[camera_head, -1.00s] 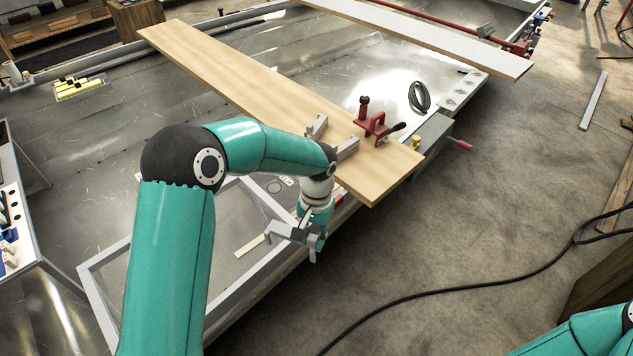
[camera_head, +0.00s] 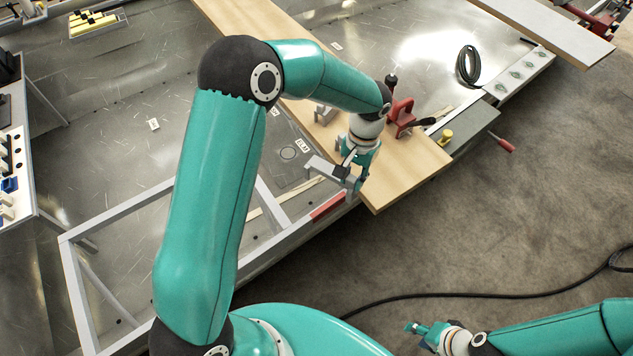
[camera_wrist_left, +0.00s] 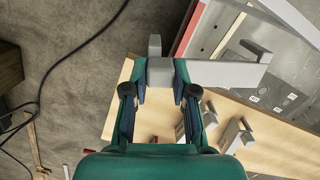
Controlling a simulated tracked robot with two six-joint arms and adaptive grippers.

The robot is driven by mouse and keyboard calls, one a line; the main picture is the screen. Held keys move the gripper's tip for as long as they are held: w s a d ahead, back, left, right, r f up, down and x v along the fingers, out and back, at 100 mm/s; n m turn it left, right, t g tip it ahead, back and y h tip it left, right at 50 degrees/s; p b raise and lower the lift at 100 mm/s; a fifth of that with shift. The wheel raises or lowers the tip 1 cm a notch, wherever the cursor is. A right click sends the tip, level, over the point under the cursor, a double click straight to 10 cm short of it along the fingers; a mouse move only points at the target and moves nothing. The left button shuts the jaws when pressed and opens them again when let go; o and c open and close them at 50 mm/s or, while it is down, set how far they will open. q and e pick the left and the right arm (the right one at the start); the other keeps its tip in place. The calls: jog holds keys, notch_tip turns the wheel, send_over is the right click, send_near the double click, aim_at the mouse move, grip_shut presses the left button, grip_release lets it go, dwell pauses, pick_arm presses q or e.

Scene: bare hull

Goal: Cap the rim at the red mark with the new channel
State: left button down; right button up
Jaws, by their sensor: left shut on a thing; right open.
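My left gripper (camera_head: 350,176) is shut on a short grey channel (camera_head: 320,166). In the left wrist view, the gripper (camera_wrist_left: 160,78) grips it near one end, and the channel's long part (camera_wrist_left: 225,75) points right. The red mark (camera_head: 328,207) is on the pale grey rim (camera_head: 283,243), just below the held channel in the head view. My right gripper (camera_head: 416,328) is open and empty over the floor at the bottom.
A wooden plank (camera_head: 415,165) lies beside the marked rim. It carries a red clamp (camera_head: 402,118) and a grey bracket-like piece (camera_head: 325,113), with two such pieces in the wrist view. A black cable (camera_head: 470,296) crosses the floor.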

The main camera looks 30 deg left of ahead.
pick_arm(q)
jog(key=shift+w, duration=0.15)
pick_arm(e)
jog(key=shift+w+d, duration=0.1)
pick_arm(q)
jog(key=shift+a, duration=0.2)
pick_arm(e)
jog(key=shift+o, duration=1)
pick_arm(q)
jog(key=shift+s+a+f+m+b, duration=0.35)
jog(key=shift+m+b, duration=0.25)
jog(key=shift+m, duration=0.3)
jog(key=s+a+f+m+t+b, duration=0.1)
jog(key=s+a+f+m+b, duration=0.1)
jog(key=m, duration=0.8)
jog(key=s+a+f+m+t+y+b, duration=0.1)
jog(key=s+a+f+m+b, duration=0.2)
jog(key=m, duration=0.6)
jog(key=a+f+b, duration=0.1)
jog(key=b, duration=0.1)
jog(key=shift+a+m+b, duration=0.4)
pick_arm(e)
notch_tip(320, 180, down, 9)
pick_arm(q)
jog(key=shift+f, duration=0.25)
pick_arm(e)
jog(key=shift+f, duration=0.2)
